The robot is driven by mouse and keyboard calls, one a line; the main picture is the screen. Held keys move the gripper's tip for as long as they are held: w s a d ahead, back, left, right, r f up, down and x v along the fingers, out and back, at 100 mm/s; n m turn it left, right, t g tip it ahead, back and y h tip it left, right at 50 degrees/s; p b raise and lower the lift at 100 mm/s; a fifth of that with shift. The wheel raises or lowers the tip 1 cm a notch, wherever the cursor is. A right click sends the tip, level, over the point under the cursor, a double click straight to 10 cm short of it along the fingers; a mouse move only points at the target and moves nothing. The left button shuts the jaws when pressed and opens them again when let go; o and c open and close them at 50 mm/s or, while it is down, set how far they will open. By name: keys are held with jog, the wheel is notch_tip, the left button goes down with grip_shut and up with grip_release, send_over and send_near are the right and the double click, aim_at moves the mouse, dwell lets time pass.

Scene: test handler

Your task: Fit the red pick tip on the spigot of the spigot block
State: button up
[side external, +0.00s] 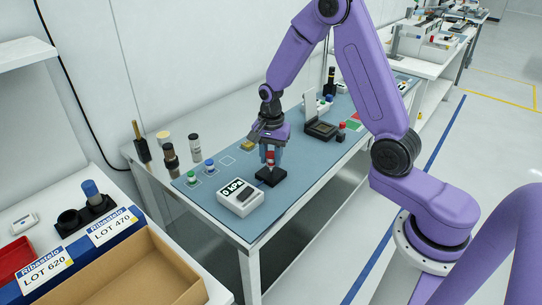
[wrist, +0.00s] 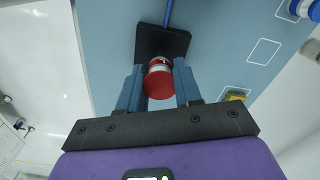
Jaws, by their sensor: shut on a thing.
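The red pick tip (wrist: 158,85) is between the two blue-grey fingers of my gripper (wrist: 159,88) in the wrist view, its round red face toward the camera and a pale band behind it. In the side view the red tip (side external: 270,157) is upright between the fingers of my gripper (side external: 270,156), directly over the spigot block. The black spigot block (side external: 271,177) lies on the blue-grey mat; it also shows in the wrist view (wrist: 149,40), with a blue tube at its far edge. The spigot is hidden, and I cannot tell whether the tip touches it.
A white gauge box (side external: 240,197) reading 0 kPa stands in front of the block. A green tip (side external: 192,178) and a blue tip (side external: 209,167) stand at the left of the mat (side external: 222,181). A dark socket fixture (side external: 321,130) is behind right.

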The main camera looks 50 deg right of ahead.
aim_at(271, 154)
jog(key=shift+f, duration=1.35)
jog(key=o, duration=1.1)
jog(key=shift+r, duration=0.1)
notch_tip(271, 154, up, 17)
jog(key=shift+r, duration=0.1)
dwell(0.6)
